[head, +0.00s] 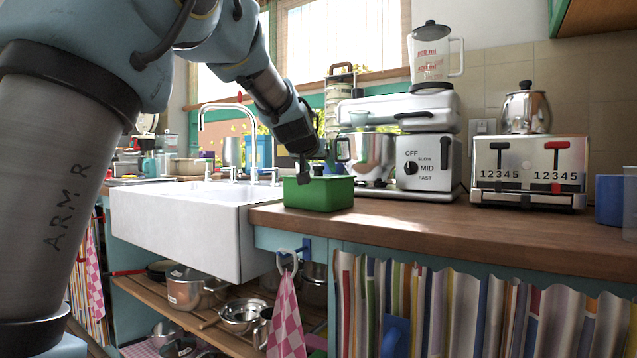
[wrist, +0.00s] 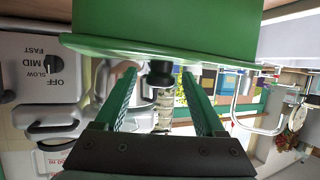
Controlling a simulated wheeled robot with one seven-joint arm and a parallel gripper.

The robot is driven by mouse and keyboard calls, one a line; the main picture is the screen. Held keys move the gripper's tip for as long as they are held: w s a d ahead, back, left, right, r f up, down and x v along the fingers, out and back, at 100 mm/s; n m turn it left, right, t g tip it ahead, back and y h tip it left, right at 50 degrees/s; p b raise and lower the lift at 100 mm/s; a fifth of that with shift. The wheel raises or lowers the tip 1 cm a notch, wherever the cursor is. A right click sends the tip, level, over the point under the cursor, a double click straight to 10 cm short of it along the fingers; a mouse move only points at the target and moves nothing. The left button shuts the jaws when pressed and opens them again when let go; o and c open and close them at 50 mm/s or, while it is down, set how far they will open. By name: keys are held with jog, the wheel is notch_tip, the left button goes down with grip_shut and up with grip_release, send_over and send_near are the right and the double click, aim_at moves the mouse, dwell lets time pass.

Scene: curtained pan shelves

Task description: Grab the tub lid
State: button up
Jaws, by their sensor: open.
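The green tub (head: 318,196) stands on the wooden counter just right of the sink. Its green lid (head: 340,179) lies on top; in the upside-down wrist view the lid's rim (wrist: 110,46) and the tub wall (wrist: 165,22) fill the top. A dark knob (wrist: 160,76) stands up from the middle of the lid. My gripper (head: 318,170) is just above the tub, pointing down. In the wrist view my gripper (wrist: 158,80) is open, with one green finger on each side of the knob and gaps between. Whether the tips touch the lid is unclear.
A white mixer (head: 425,150) with a steel bowl stands close behind and right of the tub. A toaster (head: 529,170) is farther right. The white sink (head: 180,225) and its tap (head: 225,125) are left. The front counter (head: 420,228) is clear.

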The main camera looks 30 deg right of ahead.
grip_shut()
dwell(0.6)
